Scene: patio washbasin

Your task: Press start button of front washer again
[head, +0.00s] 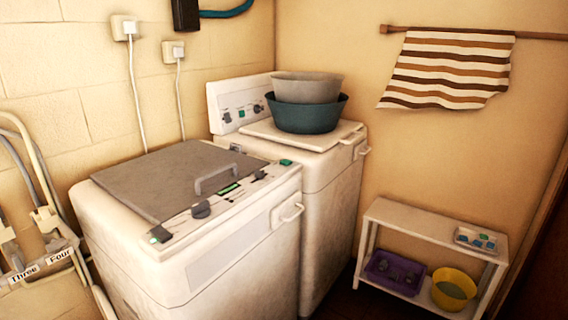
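The front washer (235,245) is a white top-loading machine with a grey lid (150,178), which is shut and has a grey handle. I cannot tell from the labels which one is the start button. Neither of my grippers is in view, and nothing touches the panel.
A second white washer (335,195) stands behind, with a grey basin (308,86) stacked in a teal basin (305,114) on it. A low white shelf (430,225) is at right. Hoses and tags reading "Three" and "Four" (60,258) are at left.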

